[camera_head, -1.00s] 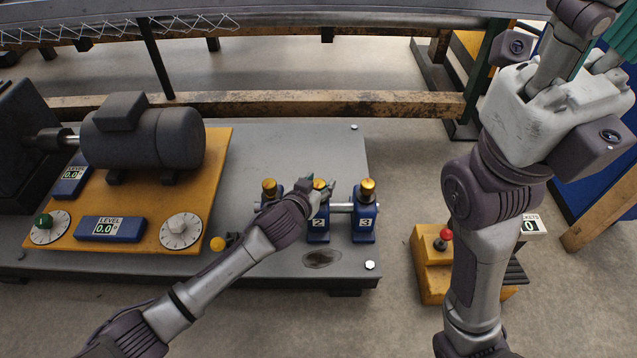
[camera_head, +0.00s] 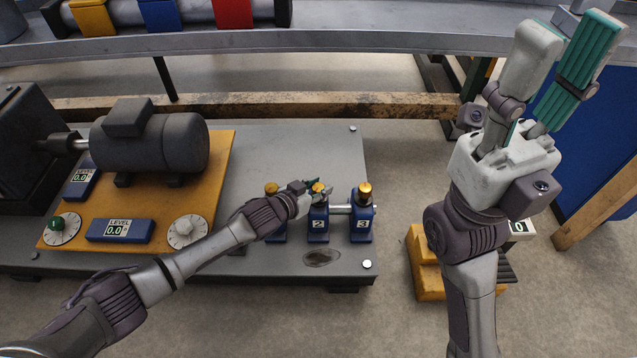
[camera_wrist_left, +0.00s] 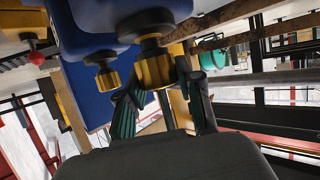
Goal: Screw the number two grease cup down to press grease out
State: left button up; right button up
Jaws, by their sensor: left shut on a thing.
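The number two grease cup is a brass knurled cap (camera_head: 318,187) on the blue block marked 2 (camera_head: 318,226), in the middle of a row of three on the grey base plate. My left gripper (camera_head: 312,188) reaches it from the left and is shut on the cap, partly hiding it. In the left wrist view the brass cap (camera_wrist_left: 155,70) sits between the green-padded fingers (camera_wrist_left: 160,105). My right gripper (camera_head: 572,45) is raised at the upper right, empty, its fingers apart.
Brass caps stand on the block marked 3 (camera_head: 362,220) and on the left block, partly behind my left wrist. A motor (camera_head: 150,145), level displays (camera_head: 119,231) and dials (camera_head: 187,231) stand on the yellow plate (camera_head: 222,165). A yellow box (camera_head: 427,270) stands right of the plate.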

pick_arm(q)
jog(key=shift+d, duration=0.1)
jog(key=o, duration=1.2)
jog(key=shift+s, duration=0.1)
jog(key=v, duration=1.2)
jog(key=shift+s+f, duration=0.1)
